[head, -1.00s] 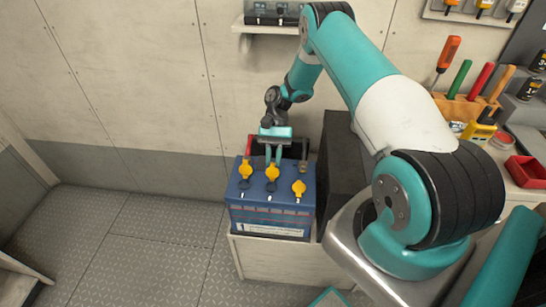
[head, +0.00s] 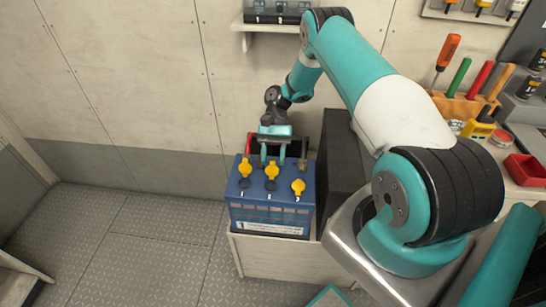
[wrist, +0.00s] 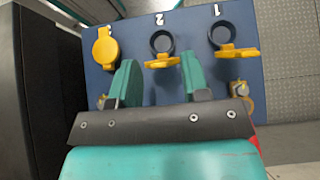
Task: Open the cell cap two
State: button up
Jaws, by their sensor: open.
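The blue battery box (head: 268,213) carries three yellow caps in a row, numbered 1 to 3. Cap two (head: 271,170) is swung up on its hinge; in the wrist view cap two (wrist: 162,62) stands beside its bare dark filler hole (wrist: 162,41). Cap one (wrist: 236,54) is also swung up, with its hole (wrist: 221,34) showing. Cap three (wrist: 105,48) lies flat over its hole. My gripper (head: 274,157) is open and empty behind the caps; in the wrist view the teal fingers of my gripper (wrist: 160,76) are spread either side of cap two.
The battery sits on a pale bench (head: 270,256). A black box (head: 340,160) stands close on its right. Tools in an orange holder (head: 465,108) and a red tray (head: 526,170) are at the far right. The floor at left is clear.

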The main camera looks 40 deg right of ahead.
jog(key=shift+r, duration=0.1)
notch_tip(320, 180, up, 20)
jog(key=p, duration=1.7)
jog(key=shift+p, duration=0.35)
jog(key=s+a+r+n+t+h+b, duration=0.35)
jog(key=a+r+n, duration=0.45)
jog(key=a+r, duration=0.9)
jog(key=s+a+r+n+t, duration=0.1)
jog(key=s+r+n, duration=0.1)
jog(key=s, duration=0.3)
jog(key=s+a+r+n+t+b, duration=0.1)
jog(key=s+a+r+n, duration=0.1)
jog(key=s, duration=0.4)
jog(key=s+a+r+n+t+b, duration=0.1)
jog(key=s+r+n+t, duration=0.1)
jog(key=s+n, duration=0.2)
jog(key=shift+s+a+r, duration=0.15)
jog(key=shift+s+a, duration=0.2)
jog(key=shift+s, duration=0.85)
